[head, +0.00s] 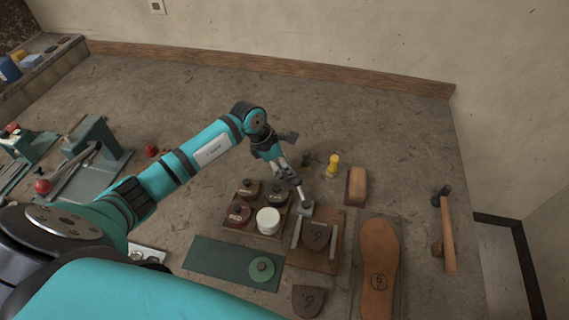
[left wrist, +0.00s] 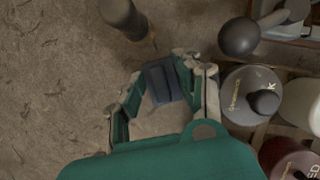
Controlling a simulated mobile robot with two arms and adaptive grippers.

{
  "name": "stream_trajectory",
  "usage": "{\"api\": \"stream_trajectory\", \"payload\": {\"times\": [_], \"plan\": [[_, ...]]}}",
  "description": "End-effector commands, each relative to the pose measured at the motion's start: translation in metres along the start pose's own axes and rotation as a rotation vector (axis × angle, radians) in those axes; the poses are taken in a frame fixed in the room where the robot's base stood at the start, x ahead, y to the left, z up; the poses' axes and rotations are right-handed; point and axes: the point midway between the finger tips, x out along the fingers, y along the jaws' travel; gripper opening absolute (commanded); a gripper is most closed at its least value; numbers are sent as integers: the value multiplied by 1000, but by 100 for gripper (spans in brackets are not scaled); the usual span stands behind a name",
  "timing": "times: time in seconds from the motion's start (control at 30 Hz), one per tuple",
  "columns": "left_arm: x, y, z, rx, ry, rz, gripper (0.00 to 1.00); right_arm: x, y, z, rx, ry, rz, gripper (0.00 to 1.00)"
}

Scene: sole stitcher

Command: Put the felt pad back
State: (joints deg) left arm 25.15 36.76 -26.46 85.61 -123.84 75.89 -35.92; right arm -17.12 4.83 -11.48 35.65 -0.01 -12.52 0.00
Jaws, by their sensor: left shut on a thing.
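My left gripper (head: 281,172) reaches in from the left, behind the paint-pot tray in the head view. In the left wrist view its fingers (left wrist: 162,80) are closed on a small dark blue-grey block (left wrist: 160,82), which looks like the felt pad. It is held above the brown floor surface, left of the black-lidded pot (left wrist: 250,95). I cannot make the block out clearly in the head view. My right gripper is not in view.
A wooden tray (head: 226,224) holds several pots. Near it are a ball-ended tool (left wrist: 240,38), a yellow-topped bottle (head: 333,164), a brush block (head: 356,187), a green mat (head: 215,262), a shoe sole (head: 379,260) and a hammer (head: 447,235).

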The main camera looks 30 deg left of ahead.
Motion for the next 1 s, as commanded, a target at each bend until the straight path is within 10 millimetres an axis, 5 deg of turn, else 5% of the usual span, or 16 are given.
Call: {"api": "stream_trajectory", "payload": {"times": [0.23,0.27,0.43,0.8,1.0], "plan": [[4,0,-2,0,0,0,4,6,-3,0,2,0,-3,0],[3,0,-1,0,-1,0,37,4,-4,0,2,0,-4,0],[2,0,-1,0,-1,0,57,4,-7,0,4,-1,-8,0],[-4,1,0,1,0,1,57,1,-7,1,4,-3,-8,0],[-39,2,-1,4,0,7,57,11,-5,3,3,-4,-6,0]]}}
